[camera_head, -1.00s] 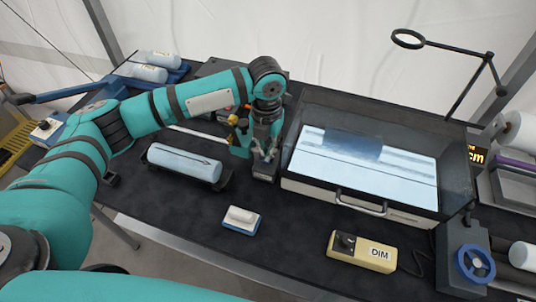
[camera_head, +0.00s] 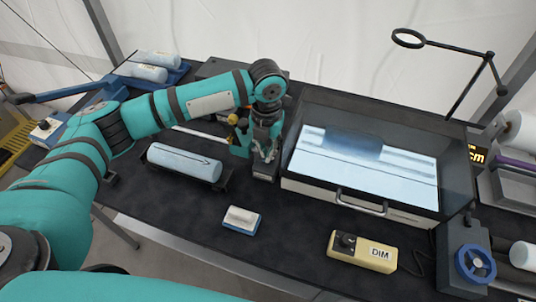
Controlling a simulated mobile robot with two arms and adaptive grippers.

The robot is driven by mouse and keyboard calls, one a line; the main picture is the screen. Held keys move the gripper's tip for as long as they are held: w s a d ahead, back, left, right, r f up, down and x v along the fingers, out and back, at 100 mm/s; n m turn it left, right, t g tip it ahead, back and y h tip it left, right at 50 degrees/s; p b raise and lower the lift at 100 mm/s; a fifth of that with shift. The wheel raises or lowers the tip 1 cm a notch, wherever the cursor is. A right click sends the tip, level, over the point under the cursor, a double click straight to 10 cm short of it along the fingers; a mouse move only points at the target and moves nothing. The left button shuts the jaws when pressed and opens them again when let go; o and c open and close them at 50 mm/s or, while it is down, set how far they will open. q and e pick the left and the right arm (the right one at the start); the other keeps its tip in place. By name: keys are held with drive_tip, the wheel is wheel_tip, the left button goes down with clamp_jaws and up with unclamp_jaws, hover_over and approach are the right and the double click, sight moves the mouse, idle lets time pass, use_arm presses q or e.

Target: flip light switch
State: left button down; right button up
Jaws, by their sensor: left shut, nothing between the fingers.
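A small dark grey box (camera_head: 264,174) stands at the left side of the light box (camera_head: 300,184); it may be the light switch, but its top is partly hidden by my gripper. The light box has a bright, lit panel under a clear cover and a handle at its front. My left gripper (camera_head: 265,156) points down right over the grey box, shut and empty. Its fingertips are at or just above the box; I cannot tell whether they touch. My right gripper is not in view.
A yellow box marked DIM (camera_head: 362,252) with a black knob sits at the front right. A white and blue block (camera_head: 242,219) lies at the front middle. A pale blue roll (camera_head: 185,163) lies in a dark cradle to the left. A magnifier (camera_head: 408,39) stands behind.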

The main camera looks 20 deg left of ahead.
use_arm(q)
drive_tip(key=shift+s+f, duration=0.1)
drive_tip(key=shift+f, duration=0.5)
wheel_tip(320, 180, up, 3)
drive_tip(key=p, duration=0.2)
drive_tip(key=shift+a+f+p, duration=0.1)
drive_tip(key=shift+a+p, duration=0.05)
drive_tip(key=shift+p, duration=0.25)
wheel_tip(320, 180, up, 4)
drive_tip(key=p, duration=0.4)
drive_tip(key=shift+r+p, duration=0.25)
drive_tip(key=shift+p, duration=0.15)
drive_tip(key=shift+f, duration=0.1)
